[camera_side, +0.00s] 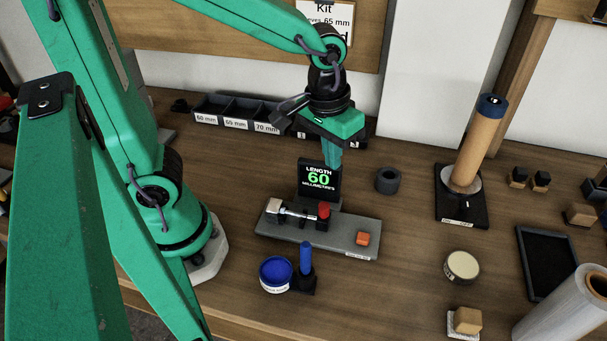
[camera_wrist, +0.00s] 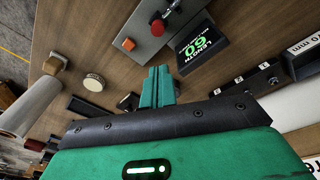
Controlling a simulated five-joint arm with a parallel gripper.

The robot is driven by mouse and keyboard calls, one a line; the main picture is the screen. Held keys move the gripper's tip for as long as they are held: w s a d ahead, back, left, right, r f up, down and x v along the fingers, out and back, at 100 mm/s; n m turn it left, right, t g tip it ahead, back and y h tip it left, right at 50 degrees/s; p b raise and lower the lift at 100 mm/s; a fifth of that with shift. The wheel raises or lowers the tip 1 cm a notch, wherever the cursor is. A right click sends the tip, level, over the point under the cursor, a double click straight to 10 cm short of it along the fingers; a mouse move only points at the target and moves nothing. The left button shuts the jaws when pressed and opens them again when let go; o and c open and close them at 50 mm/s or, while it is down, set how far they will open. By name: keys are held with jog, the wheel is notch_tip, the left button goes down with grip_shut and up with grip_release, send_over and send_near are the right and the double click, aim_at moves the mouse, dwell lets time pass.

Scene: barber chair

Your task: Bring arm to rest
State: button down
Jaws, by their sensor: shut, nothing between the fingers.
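My green gripper (camera_side: 332,160) points down in the side view, its fingers in line with the upper right of a black display (camera_side: 319,180) reading "LENGTH 60 MILLIMETRES". In the wrist view its two fingers (camera_wrist: 157,75) lie side by side, shut and empty. A grey gauge plate (camera_side: 335,240) carries a silver rod (camera_side: 298,212), a red knob (camera_side: 324,210) and an orange block (camera_side: 362,239). The display also shows in the wrist view (camera_wrist: 195,48). I cannot tell how high above the bench my fingertips hang.
A divided bin (camera_side: 240,112) labelled in millimetres stands at the back, partly behind my gripper. A blue pot (camera_side: 276,272) and a blue-handled tool (camera_side: 305,258) stand in front of the plate.

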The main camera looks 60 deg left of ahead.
jog(key=s+a+r+m+t, duration=0.2)
jog(key=s+a+r+t, duration=0.2)
jog(key=s+a+r, duration=0.2)
jog(key=shift+s+a+r, duration=0.3)
jog(key=shift+a+r, duration=0.35)
jog(key=shift+a, duration=0.5)
jog(key=c, duration=1.3)
grip_release()
jog(key=shift+d, duration=0.15)
jog(key=o, duration=0.7)
jog(key=shift+w+d, duration=0.1)
jog(key=shift+d, duration=0.5)
jog(key=o, duration=0.6)
jog(key=d+n+g, duration=0.2)
jog(key=d+n, duration=0.1)
jog(key=d, duration=0.3)
jog(key=shift+d+n+h, duration=0.3)
jog(key=shift+d, duration=0.05)
jog(key=s+d+n+g+y, duration=0.1)
jog(key=s+d+n+g, duration=0.2)
jog(key=d, duration=0.7)
jog(key=shift+s+n, duration=0.8)
jog(key=shift+n, duration=0.3)
